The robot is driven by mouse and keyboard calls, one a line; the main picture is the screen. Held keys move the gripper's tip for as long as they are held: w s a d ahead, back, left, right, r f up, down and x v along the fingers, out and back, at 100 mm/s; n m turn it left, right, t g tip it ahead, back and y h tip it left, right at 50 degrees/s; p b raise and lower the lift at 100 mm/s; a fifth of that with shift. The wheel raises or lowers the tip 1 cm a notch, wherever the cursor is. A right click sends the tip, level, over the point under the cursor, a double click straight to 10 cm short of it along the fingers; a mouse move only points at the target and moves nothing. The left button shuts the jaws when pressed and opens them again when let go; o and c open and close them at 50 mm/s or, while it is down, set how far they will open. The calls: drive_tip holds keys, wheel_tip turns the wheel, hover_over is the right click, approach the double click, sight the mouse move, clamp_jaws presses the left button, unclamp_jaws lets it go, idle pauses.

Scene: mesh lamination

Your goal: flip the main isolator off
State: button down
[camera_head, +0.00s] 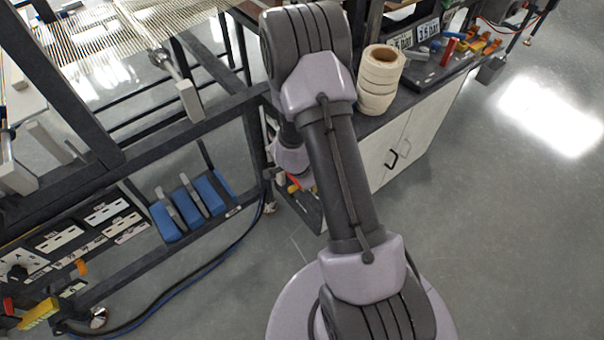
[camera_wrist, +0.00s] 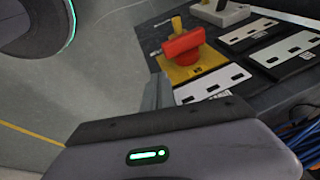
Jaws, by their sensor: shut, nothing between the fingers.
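The main isolator (camera_wrist: 183,44) shows in the wrist view as a red rotary handle on a yellow plate, at the top centre. The red grip lies slanted across the plate. My gripper (camera_wrist: 154,94) is in the lower middle of the wrist view, shut and empty. It appears apart from the red handle, on the near side of it. In the head view my arm hides most of my gripper, and a small red and yellow patch (camera_head: 295,184) shows beside the wrist. I cannot tell whether that patch is the isolator.
White-and-black plates (camera_wrist: 282,54) lie right of the isolator, with blue cables (camera_wrist: 296,138) nearby. In the head view, tape rolls (camera_head: 379,80) stand on a cabinet (camera_head: 405,140). A dark frame with blue blocks (camera_head: 188,205) is at left. The floor at right is clear.

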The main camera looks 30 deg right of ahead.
drive_tip(key=s+r, duration=0.1)
drive_tip(key=r, duration=0.1)
drive_tip(key=s+a+r, duration=0.1)
drive_tip(key=s+r, duration=0.1)
drive_tip(key=shift+s+a+p, duration=0.15)
drive_tip(key=shift+s+p, duration=0.1)
drive_tip(key=shift+p, duration=0.15)
